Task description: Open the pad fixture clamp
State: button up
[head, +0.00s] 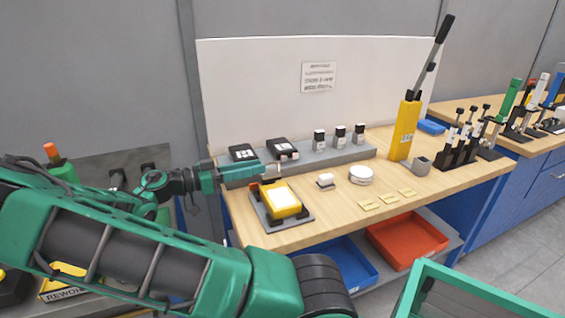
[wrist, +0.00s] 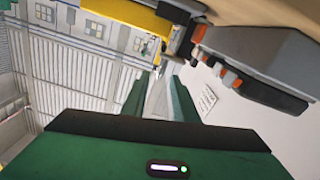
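The pad fixture is a yellow block with a white pad (head: 282,197) on a dark base plate (head: 264,223), at the near left of the wooden bench. A small orange-tipped part (head: 254,187) shows at its back left edge; I cannot make out the clamp's position. My gripper (head: 276,170) reaches in from the left, just above and behind the fixture. In the wrist view, my green fingers (wrist: 158,85) stand apart, with a pale gap between them. Beyond the tips are a yellow body (wrist: 135,14) and metal clamp-like parts (wrist: 160,60). I cannot tell whether anything is touched.
A grey ledge (head: 330,156) with black devices and small bottles runs behind the fixture. Blue (head: 350,258) and red (head: 408,236) trays lie below.

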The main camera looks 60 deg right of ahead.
aim_at(274, 163)
jog(key=x, duration=0.9)
jog(key=shift+s+d, duration=0.15)
jog(key=shift+d, duration=0.2)
grip_shut()
